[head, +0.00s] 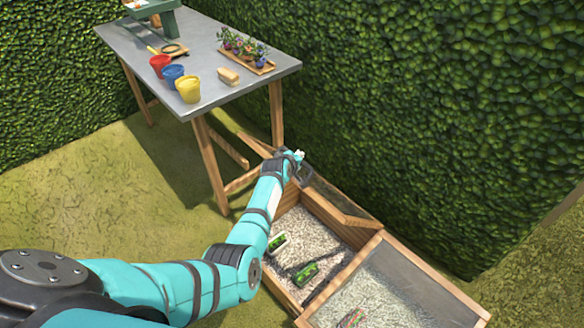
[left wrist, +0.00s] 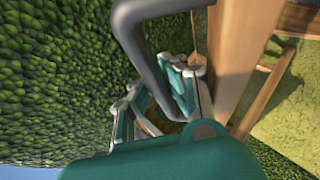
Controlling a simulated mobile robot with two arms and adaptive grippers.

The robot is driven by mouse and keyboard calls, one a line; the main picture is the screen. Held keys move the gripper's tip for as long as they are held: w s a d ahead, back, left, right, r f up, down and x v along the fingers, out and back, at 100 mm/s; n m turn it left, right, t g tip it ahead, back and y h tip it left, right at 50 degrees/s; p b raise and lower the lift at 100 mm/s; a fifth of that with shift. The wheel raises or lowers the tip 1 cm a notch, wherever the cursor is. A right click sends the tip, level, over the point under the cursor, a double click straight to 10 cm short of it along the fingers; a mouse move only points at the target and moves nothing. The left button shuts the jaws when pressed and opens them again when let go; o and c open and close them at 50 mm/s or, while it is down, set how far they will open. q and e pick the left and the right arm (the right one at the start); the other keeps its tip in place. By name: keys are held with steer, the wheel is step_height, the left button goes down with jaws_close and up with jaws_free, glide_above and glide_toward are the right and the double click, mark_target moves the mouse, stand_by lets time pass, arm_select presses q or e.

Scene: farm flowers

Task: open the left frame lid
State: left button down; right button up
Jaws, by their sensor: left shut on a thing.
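The left frame (head: 287,284) is a wooden box on the grass, and its gravel floor is exposed. Its wood-edged lid (head: 357,221) stands raised and tilted at the box's far side, partly hidden by my arm. My left gripper (head: 299,168) is at the upper left part of the lid. In the left wrist view my left gripper's teal fingers (left wrist: 158,100) are closed around a thick grey handle (left wrist: 150,50). The exact contact is partly hidden by the wrist housing. My right gripper is not in view.
Two small green-labelled items (head: 277,241) (head: 305,274) lie in the left frame. The right frame's glazed lid (head: 385,290) lies closed beside it. A grey-topped table (head: 215,75) with pots and flowers stands behind left. A hedge (head: 430,110) closes the back.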

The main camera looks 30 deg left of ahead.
arm_select(q)
steer(key=shift+w+a+r, duration=0.1)
steer(key=shift+w+r, duration=0.35)
steer(key=shift+r, duration=0.1)
steer(key=c, duration=1.3)
jaws_free()
steer(key=shift+s+r, duration=0.1)
steer(key=shift+s, duration=0.15)
steer(key=shift+f, duration=0.2)
steer(key=shift+d, duration=0.2)
steer(key=shift+v, duration=3.75)
steer(key=shift+a, duration=0.15)
